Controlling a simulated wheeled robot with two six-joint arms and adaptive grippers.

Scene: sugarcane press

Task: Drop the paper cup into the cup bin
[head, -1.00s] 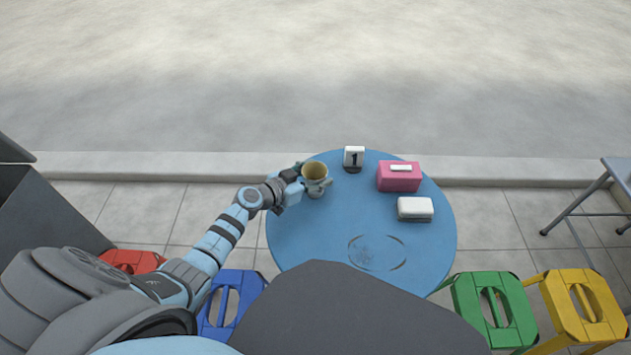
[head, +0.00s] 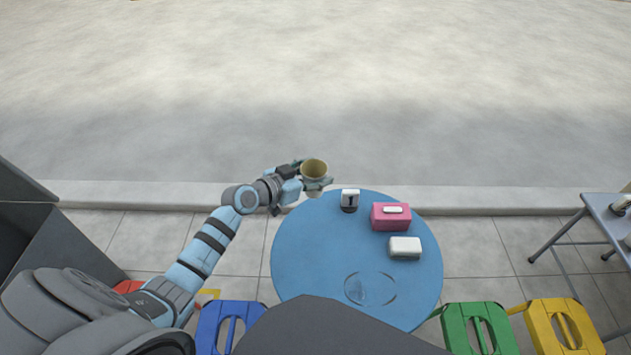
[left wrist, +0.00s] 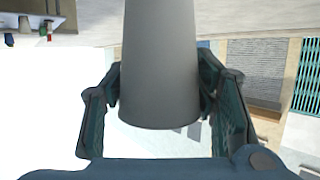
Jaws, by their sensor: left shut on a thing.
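A paper cup (head: 314,169), tan inside, is held in my left gripper (head: 316,184) over the far left edge of the round blue table. The cup stands roughly upright with its open mouth facing up in the head view. In the left wrist view the cup (left wrist: 160,70) looks grey and fills the space between the two fingers, which are shut on it. No cup bin can be made out in these frames. My right gripper is not in view.
A grey table (head: 610,215) is at right.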

